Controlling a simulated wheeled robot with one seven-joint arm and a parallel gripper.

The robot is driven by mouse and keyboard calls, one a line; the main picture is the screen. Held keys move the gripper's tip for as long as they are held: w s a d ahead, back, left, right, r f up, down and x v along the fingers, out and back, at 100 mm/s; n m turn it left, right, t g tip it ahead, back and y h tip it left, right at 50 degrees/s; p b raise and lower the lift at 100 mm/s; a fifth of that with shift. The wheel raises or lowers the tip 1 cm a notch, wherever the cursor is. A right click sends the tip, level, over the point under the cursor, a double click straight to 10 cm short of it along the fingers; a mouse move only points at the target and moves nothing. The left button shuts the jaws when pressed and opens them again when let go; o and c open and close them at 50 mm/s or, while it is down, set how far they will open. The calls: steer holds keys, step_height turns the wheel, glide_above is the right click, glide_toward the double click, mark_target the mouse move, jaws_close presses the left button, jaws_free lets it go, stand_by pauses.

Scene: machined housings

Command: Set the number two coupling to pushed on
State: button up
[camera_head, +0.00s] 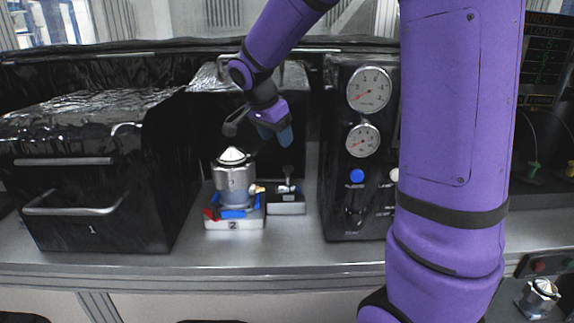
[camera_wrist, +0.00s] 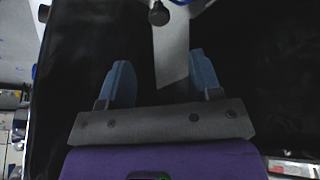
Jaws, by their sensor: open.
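The number two unit is a metal cylinder with a pale conical top (camera_head: 233,172) on a white base (camera_head: 233,224) marked 2, with blue and red parts at its foot. A small pale fitting (camera_head: 257,189) sticks out at its right side, towards a low grey block (camera_head: 287,207) with a dark upright post. I cannot tell whether the fitting and block parts touch. My gripper (camera_head: 276,134) is above the block, to the upper right of the cylinder. In the wrist view its blue fingers (camera_wrist: 162,82) are apart, with nothing gripped. A dark round knob (camera_wrist: 158,14) shows beyond them.
A black case (camera_head: 90,185) marked 1, with a handle, stands left. A black panel with gauges (camera_head: 362,150) stands right of the block. Dark housing walls rise behind. The grey bench (camera_head: 300,245) is clear in front. My purple arm covers much of the right.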

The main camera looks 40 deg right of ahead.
mark_target(288, 167)
steer(key=x, duration=1)
steer(key=shift+f, duration=0.25)
jaws_close()
steer(key=w+a, duration=0.2)
steer(key=a, duration=0.1)
steer(key=shift+w+a, duration=0.1)
jaws_free()
